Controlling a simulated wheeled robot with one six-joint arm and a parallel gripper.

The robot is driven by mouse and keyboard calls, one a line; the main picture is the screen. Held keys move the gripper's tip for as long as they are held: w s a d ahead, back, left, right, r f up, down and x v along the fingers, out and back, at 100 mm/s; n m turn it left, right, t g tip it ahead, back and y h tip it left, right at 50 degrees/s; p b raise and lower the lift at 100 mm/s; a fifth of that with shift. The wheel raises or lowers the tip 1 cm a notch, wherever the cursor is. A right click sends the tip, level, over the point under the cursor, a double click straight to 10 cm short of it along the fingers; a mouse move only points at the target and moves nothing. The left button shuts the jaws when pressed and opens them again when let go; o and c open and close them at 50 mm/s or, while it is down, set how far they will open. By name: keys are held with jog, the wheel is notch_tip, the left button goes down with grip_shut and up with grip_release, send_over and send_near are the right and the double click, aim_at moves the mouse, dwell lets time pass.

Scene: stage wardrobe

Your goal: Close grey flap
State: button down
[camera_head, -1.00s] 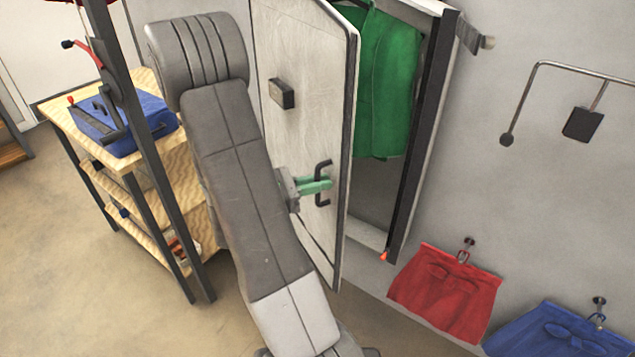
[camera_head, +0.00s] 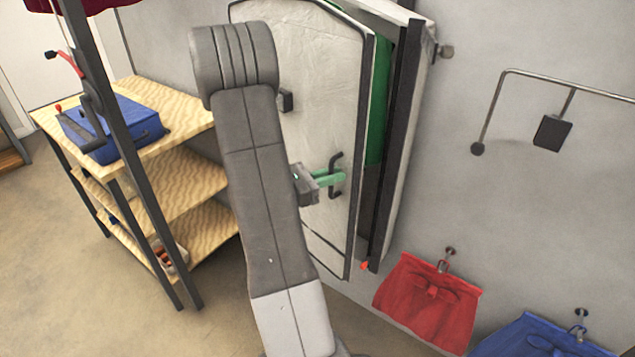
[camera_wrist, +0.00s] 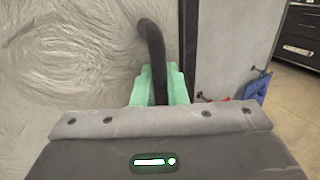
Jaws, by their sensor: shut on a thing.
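The grey flap (camera_head: 315,100) is a pale grey door with a dark rim on a wall cabinet (camera_head: 398,150). It stands partly open, with a narrow gap at its right edge. A dark handle (camera_head: 336,188) is on its face near that edge. My gripper (camera_head: 330,178) has green fingers and is shut on the handle. In the wrist view my gripper (camera_wrist: 160,85) holds the dark handle bar (camera_wrist: 153,45) between its fingers, in front of the flap (camera_wrist: 65,60). A green garment (camera_head: 379,100) shows inside the gap. My arm hides part of the flap's left side.
A wooden shelf (camera_head: 185,190) with a blue case (camera_head: 130,130) stands at the left. A red garment (camera_head: 425,305) and a blue garment (camera_head: 545,338) hang low on the right. A metal rail (camera_head: 560,80) juts from the wall.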

jog(key=w+d, duration=0.6)
jog(key=shift+d+r, duration=0.15)
jog(key=shift+d, duration=0.2)
jog(key=c, duration=1.8)
grip_release()
jog(key=shift+r, duration=0.1)
